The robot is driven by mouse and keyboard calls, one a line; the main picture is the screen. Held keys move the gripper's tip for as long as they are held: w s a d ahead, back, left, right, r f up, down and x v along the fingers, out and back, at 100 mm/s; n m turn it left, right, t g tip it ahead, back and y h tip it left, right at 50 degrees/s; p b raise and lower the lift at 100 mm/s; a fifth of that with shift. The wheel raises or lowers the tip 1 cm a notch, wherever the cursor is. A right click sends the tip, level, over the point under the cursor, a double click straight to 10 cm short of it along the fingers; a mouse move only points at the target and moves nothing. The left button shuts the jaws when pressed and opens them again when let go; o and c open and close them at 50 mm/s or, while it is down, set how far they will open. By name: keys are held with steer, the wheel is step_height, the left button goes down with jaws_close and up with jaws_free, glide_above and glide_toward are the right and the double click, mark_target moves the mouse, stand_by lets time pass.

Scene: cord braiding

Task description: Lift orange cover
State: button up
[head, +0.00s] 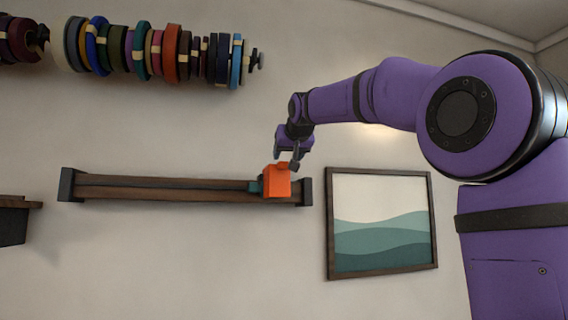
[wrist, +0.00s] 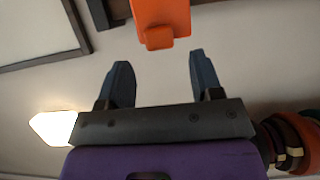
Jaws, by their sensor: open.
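The orange cover (head: 277,182) is a small box-like piece at the right end of a dark wooden wall rail (head: 160,188). In the wrist view the cover (wrist: 161,16) shows at the top, with a small tab pointing toward my gripper. My gripper (head: 287,160) is just above the cover in the head view. In the wrist view my gripper (wrist: 160,72) is open, its two dark fingers on either side of the tab's line and short of it. Nothing is between the fingers. A teal piece (head: 256,187) sits at the cover's left side, partly hidden.
A framed picture (head: 381,222) hangs to the right of the rail. A rack of colourful rolls (head: 150,52) is on the wall above left. A dark shelf (head: 14,219) is at the far left. The wall between rolls and rail is bare.

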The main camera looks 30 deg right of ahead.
mark_target(284, 162)
steer(key=shift+x, duration=2.45)
jaws_close()
